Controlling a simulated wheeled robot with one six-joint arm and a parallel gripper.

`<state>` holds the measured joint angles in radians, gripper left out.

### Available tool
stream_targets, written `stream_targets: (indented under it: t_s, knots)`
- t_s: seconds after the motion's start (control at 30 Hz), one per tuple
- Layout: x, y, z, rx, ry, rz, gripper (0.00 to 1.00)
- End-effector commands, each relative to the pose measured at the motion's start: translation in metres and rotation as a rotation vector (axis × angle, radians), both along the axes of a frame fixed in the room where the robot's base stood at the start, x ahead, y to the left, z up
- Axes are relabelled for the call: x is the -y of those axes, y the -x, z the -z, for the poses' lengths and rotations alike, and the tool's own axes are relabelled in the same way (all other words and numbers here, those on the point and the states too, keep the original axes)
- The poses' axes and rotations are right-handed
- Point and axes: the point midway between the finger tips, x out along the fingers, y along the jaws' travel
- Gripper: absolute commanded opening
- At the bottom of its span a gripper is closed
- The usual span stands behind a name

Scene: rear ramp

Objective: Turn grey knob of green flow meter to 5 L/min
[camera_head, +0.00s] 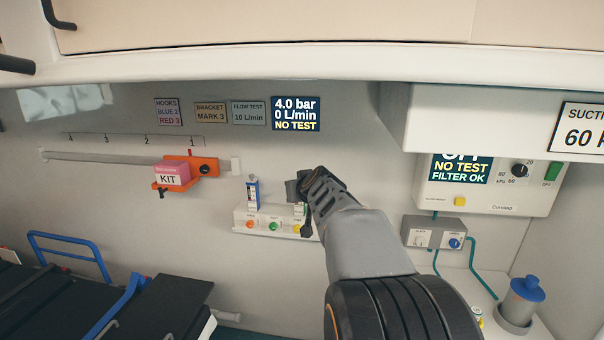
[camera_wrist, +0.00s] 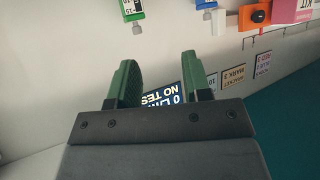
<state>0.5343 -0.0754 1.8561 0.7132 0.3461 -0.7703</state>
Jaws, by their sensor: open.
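The green flow meter (camera_wrist: 132,10) shows at the top of the wrist view, with its grey knob (camera_wrist: 138,28) at the end nearest my fingers. In the head view it is mostly hidden behind my gripper (camera_head: 300,188). In the wrist view my gripper (camera_wrist: 158,62) is open. Its two fingers are apart with nothing between them, and the knob lies beyond the left fingertip, not touching it. A wall display (camera_head: 296,114) reads 4.0 bar, 0 L/min, NO TEST.
A blue flow meter (camera_head: 252,192) stands left of my gripper above the white outlet panel (camera_head: 244,216). An orange bracket (camera_head: 207,168) with a pink kit (camera_head: 172,175) sits on a rail further left. A white cabinet (camera_head: 480,120) juts out at the right.

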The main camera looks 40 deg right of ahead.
Motion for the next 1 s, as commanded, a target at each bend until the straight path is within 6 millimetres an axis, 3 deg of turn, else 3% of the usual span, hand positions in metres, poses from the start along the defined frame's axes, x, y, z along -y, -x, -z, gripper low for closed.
stream_targets:
  t_s: [0.03,0.1,0.2,0.7,1.0]
  knots:
    - [0.018,-0.003,-0.008,0.021,0.014,0.033,0.45]
    - [0.035,-0.007,-0.014,0.044,0.032,0.062,0.45]
    - [0.047,-0.016,-0.015,0.058,0.044,0.079,0.45]
    - [0.077,-0.094,0.019,0.058,0.044,0.077,0.45]
    - [0.086,-0.119,0.031,0.058,0.045,0.077,0.45]
